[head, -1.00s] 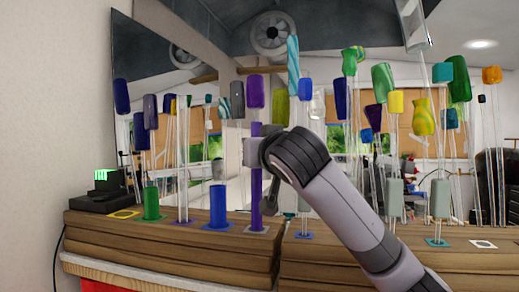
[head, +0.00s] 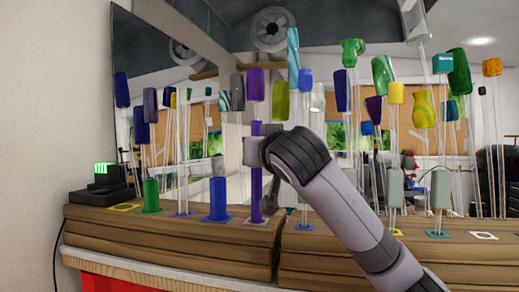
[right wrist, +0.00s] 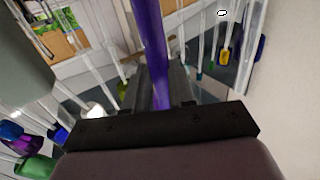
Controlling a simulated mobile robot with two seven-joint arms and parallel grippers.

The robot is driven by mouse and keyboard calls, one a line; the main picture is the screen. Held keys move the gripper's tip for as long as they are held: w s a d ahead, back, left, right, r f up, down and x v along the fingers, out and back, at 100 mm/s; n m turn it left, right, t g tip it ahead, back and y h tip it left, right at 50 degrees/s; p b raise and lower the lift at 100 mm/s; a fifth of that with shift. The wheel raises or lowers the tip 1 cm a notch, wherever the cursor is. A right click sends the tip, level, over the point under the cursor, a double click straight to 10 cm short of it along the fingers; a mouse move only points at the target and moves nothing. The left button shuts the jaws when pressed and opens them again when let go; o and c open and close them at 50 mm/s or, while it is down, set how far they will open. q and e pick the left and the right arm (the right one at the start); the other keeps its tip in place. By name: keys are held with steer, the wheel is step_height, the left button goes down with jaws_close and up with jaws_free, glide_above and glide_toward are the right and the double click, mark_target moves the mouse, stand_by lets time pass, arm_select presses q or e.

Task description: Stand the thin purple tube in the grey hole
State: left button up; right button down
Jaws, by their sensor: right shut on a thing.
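The thin purple tube (head: 256,182) stands upright in the head view, and my right gripper (head: 255,151) is shut on its upper part. The tube also runs up through the right wrist view (right wrist: 151,45). Its lower end meets a small greyish square (head: 246,223) on the wooden bench; I cannot tell how deep it sits, as the hole itself is hidden. A purple cap (head: 254,84) shows above the tube; I cannot tell how they are joined. My left gripper is not in view.
A green cup (head: 151,196) and a blue cup (head: 218,202) stand left of the tube on the wooden bench (head: 170,238). Several tall clear rods with coloured tops stand close by on the right. A white square (head: 483,236) at the far right is bare.

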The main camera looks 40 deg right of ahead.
steer(key=shift+f, duration=0.2)
steer(key=c, duration=0.9)
jaws_free()
steer(key=shift+o, duration=0.2)
steer(key=b+v, duration=0.1)
steer(key=v, duration=0.6)
steer(key=shift+s+r, duration=0.1)
